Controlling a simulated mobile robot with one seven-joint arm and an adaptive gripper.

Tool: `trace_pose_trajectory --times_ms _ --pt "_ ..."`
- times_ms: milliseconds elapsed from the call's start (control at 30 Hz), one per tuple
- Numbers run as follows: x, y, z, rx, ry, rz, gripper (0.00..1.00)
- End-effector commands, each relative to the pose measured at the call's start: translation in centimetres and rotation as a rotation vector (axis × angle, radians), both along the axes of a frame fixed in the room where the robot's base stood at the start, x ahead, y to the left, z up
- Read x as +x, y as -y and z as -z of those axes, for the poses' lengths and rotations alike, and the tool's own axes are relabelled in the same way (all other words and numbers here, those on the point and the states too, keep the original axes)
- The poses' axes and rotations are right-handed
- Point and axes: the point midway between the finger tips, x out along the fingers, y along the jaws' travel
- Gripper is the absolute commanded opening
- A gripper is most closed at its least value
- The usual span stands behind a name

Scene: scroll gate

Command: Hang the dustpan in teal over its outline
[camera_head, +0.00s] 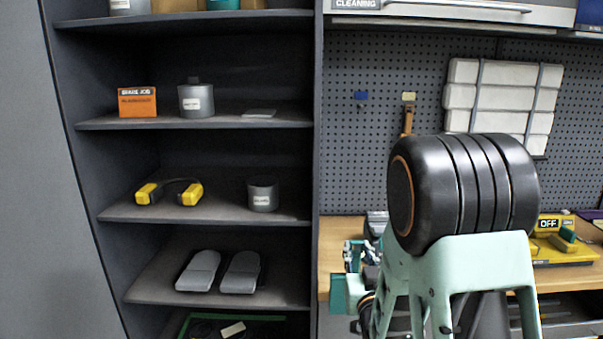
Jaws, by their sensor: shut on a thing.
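A teal piece (345,293), which looks like part of the dustpan, shows at the front edge of the workbench, left of my arm. My gripper (358,258) is small and partly hidden there, just above the teal piece, and is shut on it. My arm's large black joint covers much of the middle of the pegboard (345,150). No dustpan outline can be made out on the visible board. A blue hook or tag (361,96) and a tan tag (409,96) are on the board, with a wooden-handled tool (407,121) hanging under the tan one.
A dark shelf unit (317,190) stands at left, holding an orange box (137,101), grey tins and yellow-black earmuffs (170,192). White packs (503,97) are strapped on the pegboard. A yellow tray (563,250) sits on the wooden bench (330,235). A cabinet (450,10) overhangs the board.

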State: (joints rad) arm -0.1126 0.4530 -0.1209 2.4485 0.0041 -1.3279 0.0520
Motion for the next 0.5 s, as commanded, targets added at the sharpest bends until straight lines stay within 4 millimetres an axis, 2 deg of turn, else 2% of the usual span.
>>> trace_pose_trajectory --times_ms 33,200,333,500 --pt "0.0 0.0 -2.3 0.000 0.002 0.000 0.00" --pt "0.0 0.0 -5.1 0.000 0.001 0.000 0.00" --pt "0.0 0.0 -6.6 0.000 0.001 0.000 0.00" --pt "0.0 0.0 -7.3 0.000 0.001 0.000 0.00"
